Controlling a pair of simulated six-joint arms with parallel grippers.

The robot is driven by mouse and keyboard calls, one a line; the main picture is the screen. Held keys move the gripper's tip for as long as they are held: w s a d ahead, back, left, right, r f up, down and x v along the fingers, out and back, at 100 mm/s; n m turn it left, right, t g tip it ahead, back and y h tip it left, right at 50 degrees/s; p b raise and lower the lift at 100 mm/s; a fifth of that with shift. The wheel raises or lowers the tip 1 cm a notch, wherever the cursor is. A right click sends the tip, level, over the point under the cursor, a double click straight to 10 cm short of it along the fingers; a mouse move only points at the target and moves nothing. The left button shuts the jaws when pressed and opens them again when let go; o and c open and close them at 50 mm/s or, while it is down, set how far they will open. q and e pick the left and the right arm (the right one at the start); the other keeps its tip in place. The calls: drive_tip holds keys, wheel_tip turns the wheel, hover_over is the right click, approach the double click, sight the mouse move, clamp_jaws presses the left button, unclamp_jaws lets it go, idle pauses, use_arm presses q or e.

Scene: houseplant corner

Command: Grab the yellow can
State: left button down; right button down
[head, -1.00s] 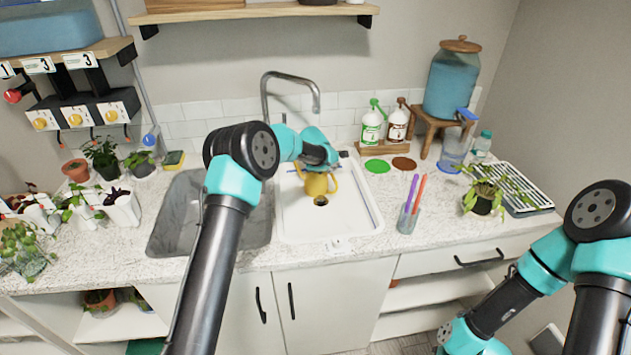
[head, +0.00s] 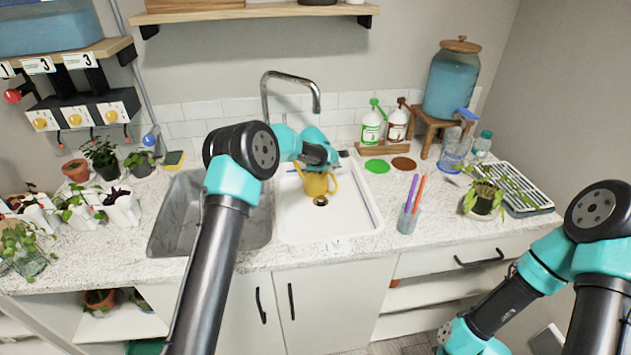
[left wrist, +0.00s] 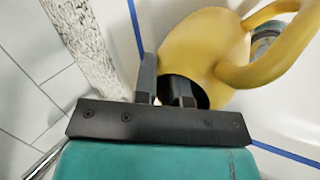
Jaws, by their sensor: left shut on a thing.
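The yellow can (head: 318,185) stands in the white right-hand basin of the sink, near its drain. It has a handle and spout, and it fills much of the left wrist view (left wrist: 205,50). My left gripper (left wrist: 168,92) is shut on the can at the edge of its dark opening. In the head view my left arm reaches over the sink and hides the fingertips and the can's top. My right arm is at the lower right of the head view, and its gripper is out of the picture.
The faucet (head: 290,80) rises behind the sink, close to my left arm. The grey basin (head: 190,215) is empty. Small pots crowd the left counter.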

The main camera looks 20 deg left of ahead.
use_arm(q)
drive_tip(key=shift+r, duration=0.1)
drive_tip(key=s+r, duration=0.4)
drive_tip(key=s, duration=0.3)
drive_tip(key=s+d+r, duration=0.1)
drive_tip(key=s+r, duration=0.3)
drive_tip(key=s, duration=0.3)
drive_tip(key=shift+d, duration=0.15)
